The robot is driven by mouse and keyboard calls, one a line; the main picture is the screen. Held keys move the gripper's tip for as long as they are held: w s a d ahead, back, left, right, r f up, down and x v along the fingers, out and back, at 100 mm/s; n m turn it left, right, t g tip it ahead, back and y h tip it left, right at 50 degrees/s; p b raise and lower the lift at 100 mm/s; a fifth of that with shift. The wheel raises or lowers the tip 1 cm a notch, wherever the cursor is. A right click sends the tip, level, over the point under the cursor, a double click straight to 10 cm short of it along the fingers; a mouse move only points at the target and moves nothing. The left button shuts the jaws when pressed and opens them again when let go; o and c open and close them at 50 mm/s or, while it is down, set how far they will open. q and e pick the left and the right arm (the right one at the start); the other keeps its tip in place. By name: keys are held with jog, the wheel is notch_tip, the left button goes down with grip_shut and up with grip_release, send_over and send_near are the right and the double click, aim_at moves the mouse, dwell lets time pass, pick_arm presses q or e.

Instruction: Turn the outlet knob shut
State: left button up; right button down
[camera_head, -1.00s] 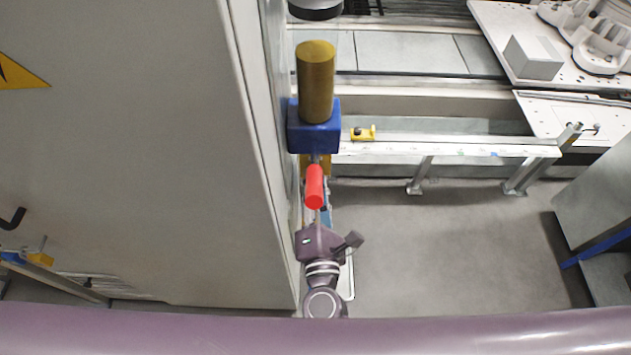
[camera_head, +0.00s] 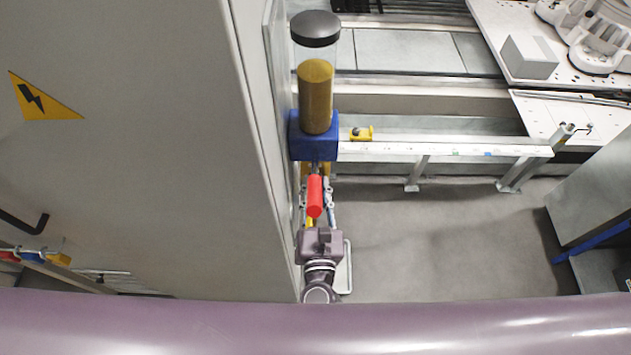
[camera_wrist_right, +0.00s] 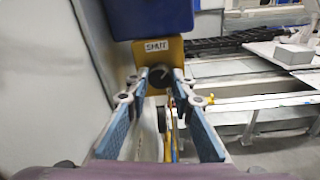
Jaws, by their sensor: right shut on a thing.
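The dispenser has a blue body (camera_head: 313,135) with a clear tube of golden contents above it, beside the grey cabinet. In the right wrist view, a yellow plate (camera_wrist_right: 172,50) under the blue body bears a "SHUT" label (camera_wrist_right: 157,46). The dark round outlet knob (camera_wrist_right: 160,76) sits just below that label, with a light line across its face. My right gripper (camera_wrist_right: 157,88) has its fingertips on both sides of the knob, closed on it. My left gripper is not in view.
The tall grey cabinet (camera_head: 140,150) with a yellow warning sign (camera_head: 45,98) stands close on the left. A pale rail (camera_head: 450,148) carrying a small yellow item (camera_head: 361,133) runs to the right. Open floor (camera_head: 440,235) lies right of my arm.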

jog(key=shift+n+h+p, duration=0.5)
jog(key=shift+n+p, duration=2)
jog(key=shift+n, duration=1.5)
jog(key=c, duration=1.7)
grip_release()
jog(key=shift+o, duration=0.2)
jog(key=shift+s, duration=0.15)
jog(key=s+r, duration=0.1)
jog(key=s, duration=1)
jog(key=shift+s, duration=0.4)
